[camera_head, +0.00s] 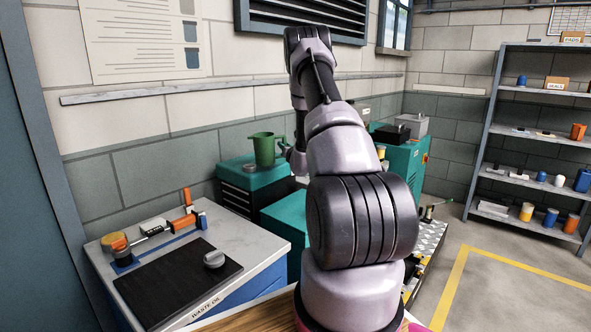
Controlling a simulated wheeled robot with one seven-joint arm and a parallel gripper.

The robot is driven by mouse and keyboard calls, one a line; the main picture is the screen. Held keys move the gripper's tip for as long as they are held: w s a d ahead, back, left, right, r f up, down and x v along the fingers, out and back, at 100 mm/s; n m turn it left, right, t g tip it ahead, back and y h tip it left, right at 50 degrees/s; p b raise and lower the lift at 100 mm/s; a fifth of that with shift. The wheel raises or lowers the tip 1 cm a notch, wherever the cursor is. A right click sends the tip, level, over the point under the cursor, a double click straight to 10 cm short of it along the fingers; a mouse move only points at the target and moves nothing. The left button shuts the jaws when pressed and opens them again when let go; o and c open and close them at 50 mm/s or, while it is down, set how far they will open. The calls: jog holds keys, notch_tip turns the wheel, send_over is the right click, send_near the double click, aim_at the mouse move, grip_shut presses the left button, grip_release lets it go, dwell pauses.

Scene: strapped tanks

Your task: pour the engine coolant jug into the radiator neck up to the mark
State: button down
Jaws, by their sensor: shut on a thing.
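A green jug (264,149) stands upright at the teal top of a black-drawer cabinet (252,176), left of my arm. I cannot tell whether its base touches the top. My gripper (284,149) is at the jug's right side, by its handle, and shut on it; the fingers are small and partly hidden by my own arm. The liquid inside the jug and any label on it do not show. I cannot make out the radiator neck or its mark; my arm covers the middle of the view.
A bench at front left (262,236) carries a black mat (180,285) with a grey cap (214,259) and orange-and-grey tools. A teal machine (407,165) stands behind my arm. Shelves (487,110) with small goods are at right. Floor inside the yellow line is clear.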

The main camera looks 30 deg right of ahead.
jog(key=shift+r, duration=0.1)
jog(key=shift+m, duration=0.3)
jog(key=shift+s+d+r, duration=0.15)
jog(key=shift+d+r, duration=0.35)
jog(key=shift+d, duration=0.3)
jog(key=shift+s+d+r, duration=0.1)
jog(key=shift+d+r, duration=0.4)
jog(key=shift+d, duration=0.3)
jog(key=shift+s+d+r, duration=0.15)
jog(key=shift+d+r, duration=0.35)
jog(key=shift+d, duration=0.3)
